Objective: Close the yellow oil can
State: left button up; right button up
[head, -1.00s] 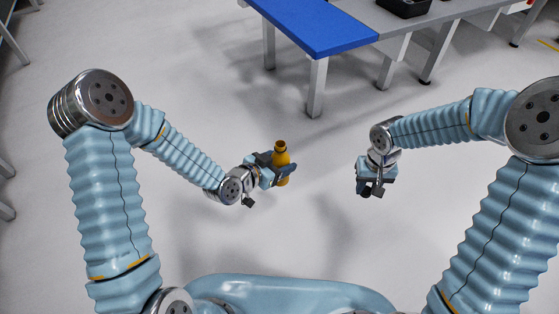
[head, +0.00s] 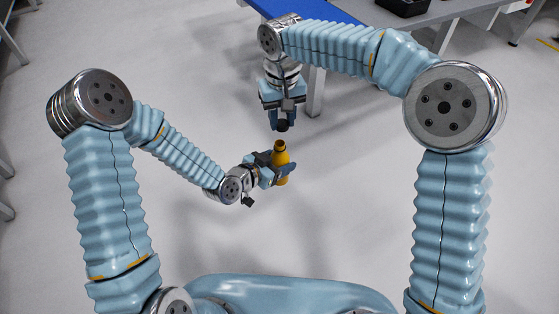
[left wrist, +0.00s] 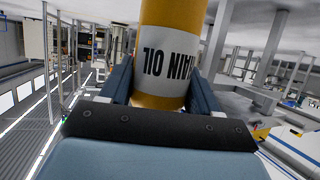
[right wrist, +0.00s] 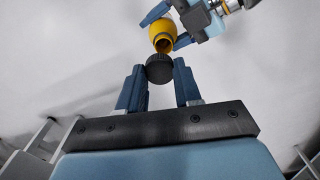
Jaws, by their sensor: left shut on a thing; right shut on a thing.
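The yellow oil can (head: 281,168) stands roughly upright in my left gripper (head: 279,172), which is shut around its body. In the left wrist view the can's yellow body and white label (left wrist: 172,62) fill the space between the fingers. Its open neck shows in the right wrist view (right wrist: 163,40). My right gripper (head: 283,120) points down and is shut on a black cap (head: 282,126). The ribbed cap (right wrist: 159,68) sits between the fingertips in the right wrist view. In the head view the cap is just above the can's neck, with a small gap.
A table with a blue top (head: 345,12) stands behind my right arm, with a black bin (head: 402,6) on its grey part. The grey floor (head: 190,60) around the can is clear.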

aim_at(280, 157)
jog(key=shift+s+a+r, duration=0.1)
jog(key=shift+a+r, duration=0.15)
jog(key=shift+a, duration=0.05)
jog(key=shift+f, duration=0.15)
jog(key=shift+f, duration=1.9)
jog(key=shift+f, duration=0.85)
jog(key=shift+f, duration=0.55)
